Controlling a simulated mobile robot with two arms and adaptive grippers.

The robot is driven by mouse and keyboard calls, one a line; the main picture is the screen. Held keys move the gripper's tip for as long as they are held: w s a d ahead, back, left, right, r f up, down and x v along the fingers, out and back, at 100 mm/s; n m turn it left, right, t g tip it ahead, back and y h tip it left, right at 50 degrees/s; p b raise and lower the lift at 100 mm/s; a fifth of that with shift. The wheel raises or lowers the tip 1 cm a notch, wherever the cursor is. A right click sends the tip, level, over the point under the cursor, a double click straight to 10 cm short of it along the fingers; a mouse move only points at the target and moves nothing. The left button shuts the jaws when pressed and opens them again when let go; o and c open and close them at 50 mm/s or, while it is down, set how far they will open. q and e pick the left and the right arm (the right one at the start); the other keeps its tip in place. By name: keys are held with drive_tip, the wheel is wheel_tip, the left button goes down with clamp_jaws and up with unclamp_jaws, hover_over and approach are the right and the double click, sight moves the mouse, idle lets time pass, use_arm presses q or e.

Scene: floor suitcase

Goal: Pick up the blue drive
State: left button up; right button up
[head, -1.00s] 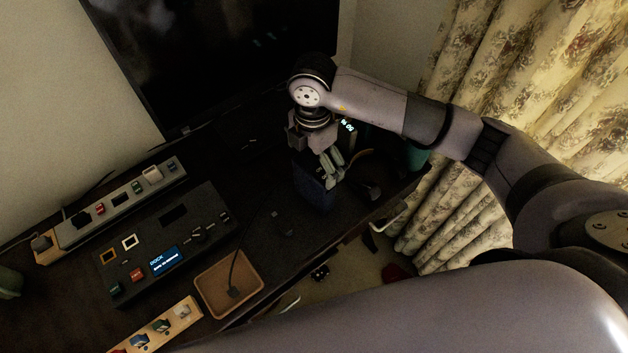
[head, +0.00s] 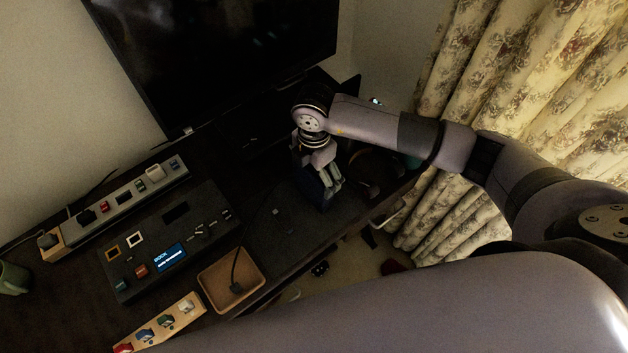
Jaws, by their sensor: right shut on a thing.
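My right gripper (head: 332,188) is at the right part of the dark desk, pointing down. Its fingers are closed at the upper right side of a dark blue box-like thing (head: 314,190); the light is dim and the contact is partly hidden by the fingers. A small blue drive (head: 146,334) sits in a pale wooden holder (head: 179,325) at the lower left, between a red and a green one, far from the gripper. My left gripper does not show.
A dock with a lit screen (head: 170,257) and a strip of small parts (head: 117,202) lie on the left. A tan tray (head: 208,285) holds a black cable. A large monitor (head: 225,55) stands behind; a flowered curtain (head: 470,110) hangs right. The desk between tray and gripper is mostly clear.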

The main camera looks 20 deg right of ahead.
drive_tip(key=c, duration=0.9)
drive_tip(key=shift+o, duration=0.2)
drive_tip(key=shift+r, duration=0.15)
